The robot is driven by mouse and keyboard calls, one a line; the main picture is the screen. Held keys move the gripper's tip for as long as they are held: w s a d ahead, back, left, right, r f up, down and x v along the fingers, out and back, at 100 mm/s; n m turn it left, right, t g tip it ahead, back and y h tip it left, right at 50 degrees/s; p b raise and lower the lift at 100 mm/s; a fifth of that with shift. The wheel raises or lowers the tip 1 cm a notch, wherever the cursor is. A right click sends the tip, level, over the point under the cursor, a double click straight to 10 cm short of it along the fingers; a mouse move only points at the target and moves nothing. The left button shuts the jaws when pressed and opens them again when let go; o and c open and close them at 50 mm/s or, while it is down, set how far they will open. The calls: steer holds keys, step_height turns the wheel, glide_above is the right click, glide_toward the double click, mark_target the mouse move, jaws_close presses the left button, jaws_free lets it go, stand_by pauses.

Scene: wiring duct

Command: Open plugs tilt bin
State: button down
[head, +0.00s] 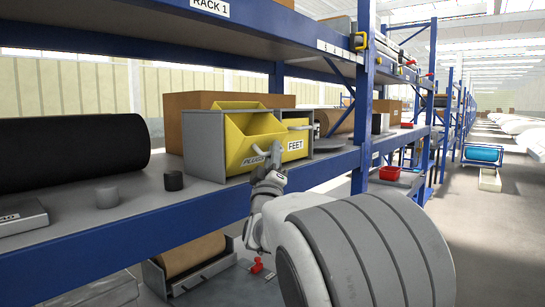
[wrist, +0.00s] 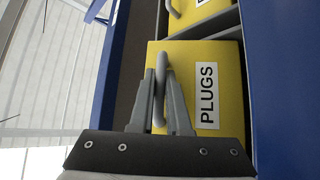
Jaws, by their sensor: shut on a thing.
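The yellow PLUGS tilt bin (head: 240,146) sits in a grey housing on the middle shelf. In the head view its front leans outward and its top appears open; what is inside does not show clearly. In the wrist view its yellow front (wrist: 225,65) with the PLUGS label fills the middle. A grey bar handle (wrist: 161,65) stands on that front. My gripper (wrist: 160,95) is shut on the handle, one finger on each side. In the head view my gripper (head: 274,162) is at the bin's right front, partly hiding it.
The yellow FEET bin (head: 296,146) is directly right of the PLUGS bin. A black roll (head: 70,155) and a dark small cylinder (head: 173,180) are left on the shelf. A blue rack post (head: 363,110) stands to the right. A cardboard box (head: 180,110) is behind the housing.

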steer(key=c, duration=1.2)
jaws_free()
steer(key=shift+o, duration=0.2)
steer(key=v, duration=1.7)
steer(key=shift+s, duration=0.25)
